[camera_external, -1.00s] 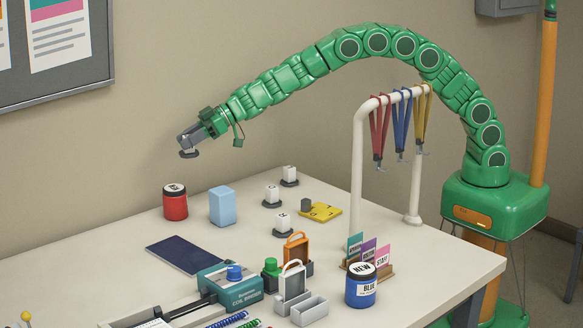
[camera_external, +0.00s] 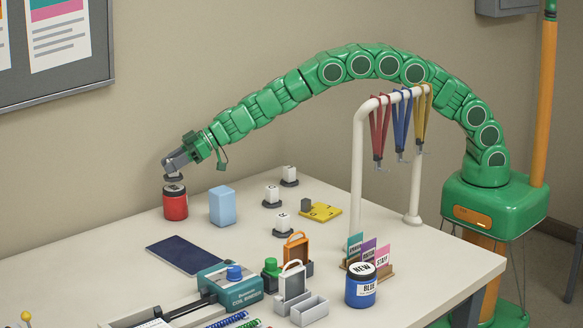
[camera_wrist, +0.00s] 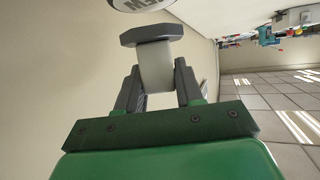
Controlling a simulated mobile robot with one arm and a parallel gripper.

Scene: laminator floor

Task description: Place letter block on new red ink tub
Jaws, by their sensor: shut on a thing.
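The red ink tub (camera_external: 175,207), with a white and black lid, stands upright at the back left of the table. Its lid marked NEW (camera_wrist: 140,4) shows partly at the top of the wrist view. My gripper (camera_external: 176,166) is directly above the tub, shut on a white letter block with a dark base (camera_external: 173,178). In the wrist view the white block (camera_wrist: 156,66) sits between both fingers, its wide dark base toward the lid. A small gap shows between base and lid there. The block's letter is hidden.
A light blue box (camera_external: 222,206) stands just right of the tub. Several other letter blocks (camera_external: 272,195) stand farther right, near a yellow plate (camera_external: 320,212). A dark flat pad (camera_external: 188,254) lies in front. A blue tub (camera_external: 361,287) and a lanyard rack (camera_external: 358,170) are at the right.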

